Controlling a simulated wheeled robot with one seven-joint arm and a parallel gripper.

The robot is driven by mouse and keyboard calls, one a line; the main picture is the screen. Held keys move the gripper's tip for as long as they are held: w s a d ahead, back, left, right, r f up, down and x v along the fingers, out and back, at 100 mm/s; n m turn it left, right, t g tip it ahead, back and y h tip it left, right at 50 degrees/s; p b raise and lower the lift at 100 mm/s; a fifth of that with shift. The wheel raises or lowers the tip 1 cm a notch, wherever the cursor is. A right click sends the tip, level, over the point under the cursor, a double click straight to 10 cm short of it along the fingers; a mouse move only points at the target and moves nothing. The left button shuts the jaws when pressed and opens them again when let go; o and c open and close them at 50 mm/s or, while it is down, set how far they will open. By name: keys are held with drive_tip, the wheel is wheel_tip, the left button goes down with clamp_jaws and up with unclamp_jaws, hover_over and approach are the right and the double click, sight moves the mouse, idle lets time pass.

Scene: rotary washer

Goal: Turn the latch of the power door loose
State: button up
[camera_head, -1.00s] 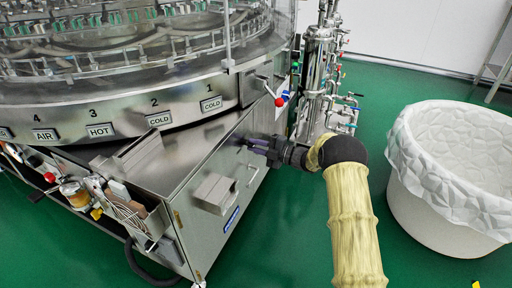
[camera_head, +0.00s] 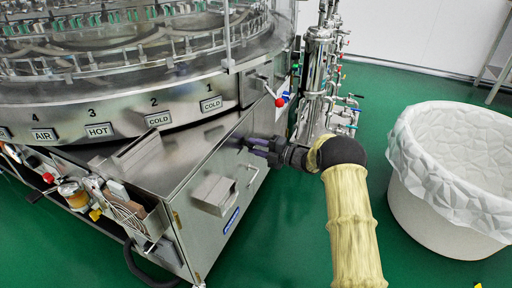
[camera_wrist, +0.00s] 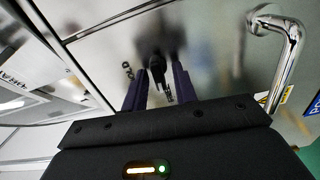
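The power door (camera_head: 228,172) is a steel panel on the front of the washer's lower box. My gripper (camera_head: 248,145) reaches it from the right, with its fingertips close to the door's upper part. In the wrist view, the two dark purple fingers (camera_wrist: 160,85) stand apart on either side of a small dark latch (camera_wrist: 157,70). A strip of pale door surface shows between the latch and the fingers, so they do not look closed on it. In the head view my gripper hides the latch.
A chrome bar handle (camera_wrist: 290,60) is on the door to the right in the wrist view. A steel box (camera_head: 214,194) juts from the front panel. A red-knobbed lever (camera_head: 279,102) is above. A white lined bin (camera_head: 440,215) stands at the right.

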drive_tip(key=shift+d, duration=0.1)
drive_tip(key=shift+d+r, duration=0.1)
drive_tip(key=shift+d, duration=0.1)
drive_tip(key=p+v, duration=0.6)
drive_tip(key=v, duration=1)
drive_tip(key=shift+s+d+p, duration=0.25)
drive_tip(key=shift+d+p, duration=0.05)
drive_tip(key=shift+d, duration=0.05)
